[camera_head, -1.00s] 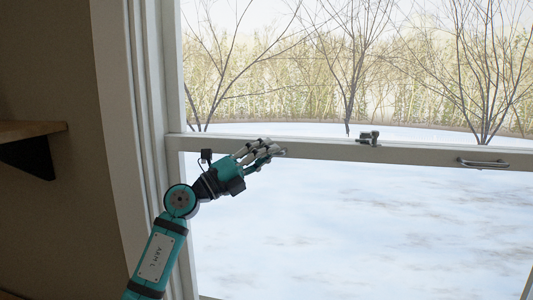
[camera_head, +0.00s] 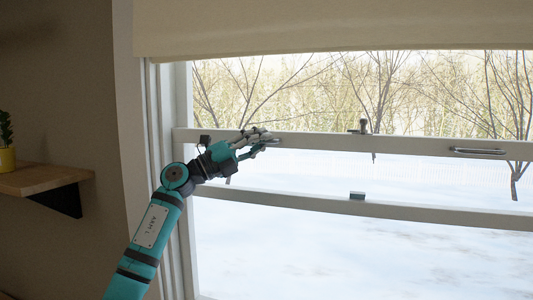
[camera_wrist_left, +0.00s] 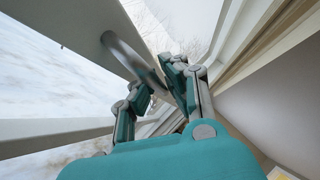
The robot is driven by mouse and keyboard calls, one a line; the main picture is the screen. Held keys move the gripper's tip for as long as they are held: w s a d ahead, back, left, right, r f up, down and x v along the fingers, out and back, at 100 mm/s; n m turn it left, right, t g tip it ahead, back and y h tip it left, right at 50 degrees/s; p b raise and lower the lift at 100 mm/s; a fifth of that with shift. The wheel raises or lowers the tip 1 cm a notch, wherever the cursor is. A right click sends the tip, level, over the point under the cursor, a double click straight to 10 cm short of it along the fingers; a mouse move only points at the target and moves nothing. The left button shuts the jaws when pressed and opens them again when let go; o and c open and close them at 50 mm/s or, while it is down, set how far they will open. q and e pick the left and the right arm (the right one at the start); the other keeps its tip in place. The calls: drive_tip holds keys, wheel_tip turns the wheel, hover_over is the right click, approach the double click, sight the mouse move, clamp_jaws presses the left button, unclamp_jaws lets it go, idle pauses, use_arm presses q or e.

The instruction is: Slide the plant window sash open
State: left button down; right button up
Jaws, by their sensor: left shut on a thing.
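The white window sash (camera_head: 320,141) has its top rail across the middle of the head view, with a dark latch (camera_head: 363,127) on top. This rail stands above a second, lower rail (camera_head: 290,201), so the sash is partly raised. My left gripper (camera_head: 262,141) is at the left part of the top rail. In the left wrist view, its fingers (camera_wrist_left: 157,88) are shut around the lower end of a curved metal sash handle (camera_wrist_left: 122,52). The fingers partly hide the handle. A second handle (camera_head: 477,152) on the right of the rail is free. My right gripper is not in view.
A cream blind (camera_head: 330,30) covers the window's top. The white side frame (camera_head: 155,120) runs close beside my left arm. A wooden shelf (camera_head: 50,180) with a plant in a yellow pot (camera_head: 7,160) is at the left wall.

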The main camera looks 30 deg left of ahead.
use_arm(q)
wheel_tip(320, 180, up, 4)
drive_tip(key=shift+f+p, duration=0.15)
drive_tip(key=shift+p, duration=0.3)
drive_tip(key=shift+r, duration=0.6)
drive_tip(key=c, duration=1.7)
unclamp_jaws()
drive_tip(key=shift+o, duration=0.2)
drive_tip(key=shift+s, duration=0.1)
drive_tip(key=v, duration=1.2)
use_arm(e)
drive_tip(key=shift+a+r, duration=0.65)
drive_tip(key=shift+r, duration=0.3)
